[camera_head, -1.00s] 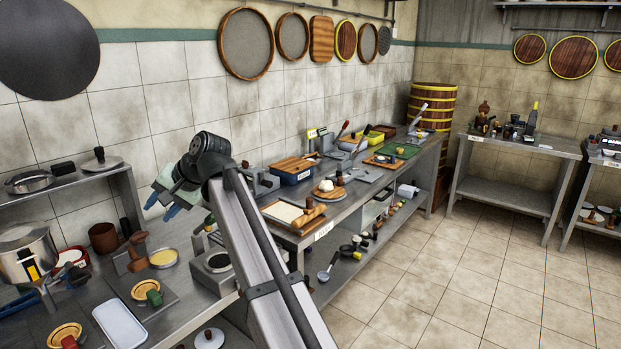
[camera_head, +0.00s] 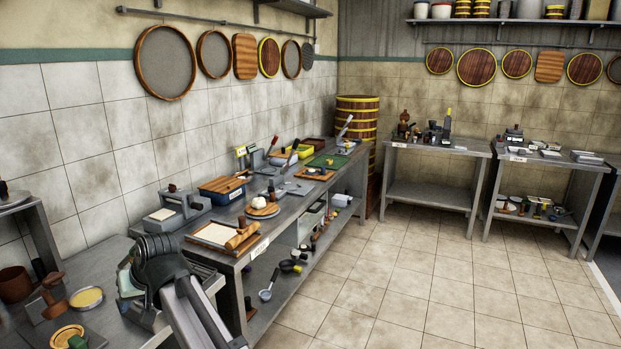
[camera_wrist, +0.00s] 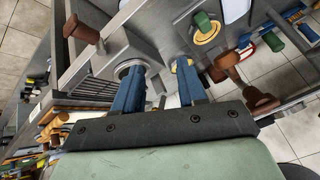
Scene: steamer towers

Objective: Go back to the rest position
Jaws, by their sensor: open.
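My gripper shows in the wrist view (camera_wrist: 160,75) with two blue fingers apart and nothing held between them. In the head view only a pale green part of the gripper (camera_head: 126,284) shows at the lower left, beside my dark wrist; its fingertips are hidden there. The gripper is above the left part of the metal counters. A round metal fitting and a yellow-topped dish lie beyond the fingertips in the wrist view.
A long metal counter (camera_head: 205,238) runs along the left wall with a rolling pin (camera_head: 242,236), a blue box (camera_head: 221,190) and a green board (camera_head: 327,161). A yellow dish (camera_head: 86,298) is at lower left. The tiled floor (camera_head: 400,285) at right is clear.

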